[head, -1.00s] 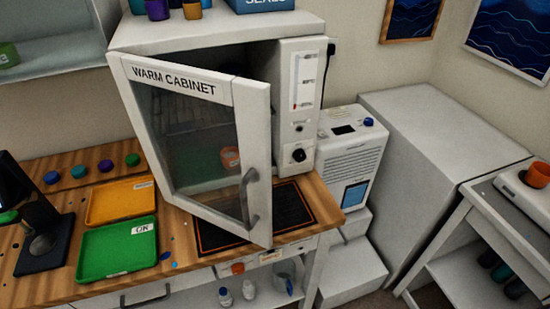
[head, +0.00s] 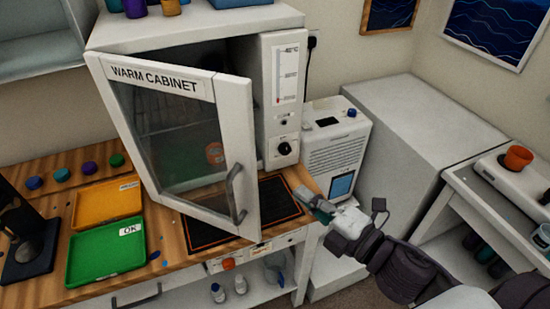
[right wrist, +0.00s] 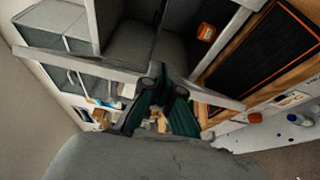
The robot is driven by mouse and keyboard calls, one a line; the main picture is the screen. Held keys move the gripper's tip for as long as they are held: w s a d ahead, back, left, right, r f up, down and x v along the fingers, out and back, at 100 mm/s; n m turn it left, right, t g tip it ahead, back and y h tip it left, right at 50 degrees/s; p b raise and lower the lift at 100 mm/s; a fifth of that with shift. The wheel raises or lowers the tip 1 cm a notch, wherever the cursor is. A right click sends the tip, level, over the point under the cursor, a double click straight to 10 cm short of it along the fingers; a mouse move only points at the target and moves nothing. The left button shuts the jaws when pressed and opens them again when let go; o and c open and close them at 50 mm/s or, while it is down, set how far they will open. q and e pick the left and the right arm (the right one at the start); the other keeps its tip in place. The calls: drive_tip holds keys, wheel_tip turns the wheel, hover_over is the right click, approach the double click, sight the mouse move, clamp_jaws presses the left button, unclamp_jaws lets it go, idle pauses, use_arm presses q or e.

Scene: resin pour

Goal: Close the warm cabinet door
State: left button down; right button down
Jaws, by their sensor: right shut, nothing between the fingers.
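The warm cabinet (head: 215,27) stands on the wooden bench. Its white-framed glass door (head: 236,125), labelled WARM CABINET, is hinged at the left and stands ajar, its right edge swung out from the body. A grey handle (head: 236,193) is on the door's free side. My right gripper (head: 312,200) is right of the door, apart from the handle, near the bench's right end. In the right wrist view its dark green fingers (right wrist: 160,112) are shut and empty, with the cabinet opening behind them. My left gripper is out of view.
An orange cup (head: 214,153) shows inside the cabinet. A black mat (head: 278,200) lies before the opening. Green (head: 100,252) and orange (head: 100,205) trays lie left of the door. A white appliance (head: 335,150) stands right of the cabinet.

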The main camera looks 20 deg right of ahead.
drive_tip(key=d+p+x, duration=0.1)
drive_tip(key=p+x, duration=0.1)
drive_tip(key=x, duration=0.3)
drive_tip(key=w+d+p+x, duration=0.1)
drive_tip(key=p+x, duration=0.2)
drive_tip(key=x, duration=0.3)
drive_tip(key=shift+w+d, duration=0.2)
drive_tip(key=shift+w, duration=0.15)
drive_tip(key=shift+f, duration=0.1)
idle(1.0)
